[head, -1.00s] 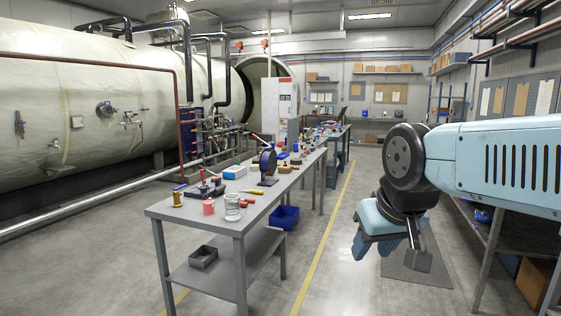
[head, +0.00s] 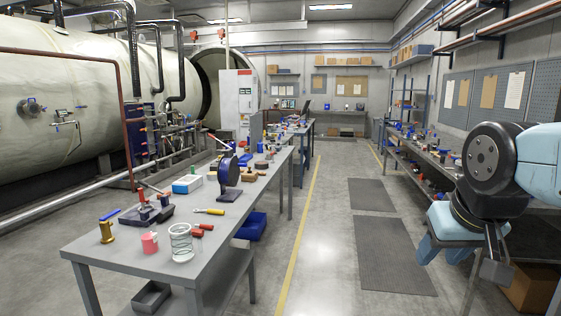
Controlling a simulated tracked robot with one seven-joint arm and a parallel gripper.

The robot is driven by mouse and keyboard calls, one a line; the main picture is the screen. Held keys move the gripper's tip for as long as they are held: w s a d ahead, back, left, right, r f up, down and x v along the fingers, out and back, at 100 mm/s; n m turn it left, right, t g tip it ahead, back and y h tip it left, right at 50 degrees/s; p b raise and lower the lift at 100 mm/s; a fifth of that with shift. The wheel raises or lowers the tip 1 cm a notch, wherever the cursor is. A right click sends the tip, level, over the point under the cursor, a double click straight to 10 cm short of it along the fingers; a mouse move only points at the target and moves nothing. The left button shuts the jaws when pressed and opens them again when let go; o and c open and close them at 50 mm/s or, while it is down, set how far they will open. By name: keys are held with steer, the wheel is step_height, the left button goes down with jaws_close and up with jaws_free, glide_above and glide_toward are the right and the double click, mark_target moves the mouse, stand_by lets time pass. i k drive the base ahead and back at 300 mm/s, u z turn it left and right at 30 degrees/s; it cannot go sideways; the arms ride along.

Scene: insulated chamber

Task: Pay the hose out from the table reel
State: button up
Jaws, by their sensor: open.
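A dark upright disc on a small stand, which looks like the table reel (head: 228,168), stands on the long grey table (head: 215,240) left of centre. I cannot make out a hose on it or a free end. My gripper (head: 462,258) hangs at the right of the view, pointing down beside the right-hand bench, well apart from the reel. Its light blue jaws are open and I see nothing between them.
A blue bin (head: 250,226) is below. The aisle with dark mats (head: 388,255) is clear.

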mark_target(229, 169)
steer(key=z, duration=0.1)
steer(key=i, duration=1.1)
steer(key=u, duration=0.55)
steer(key=i, duration=0.6)
steer(key=u, duration=0.35)
steer(key=k, duration=0.9)
steer(key=u, duration=0.2)
steer(key=i, duration=0.9)
steer(key=z, duration=0.1)
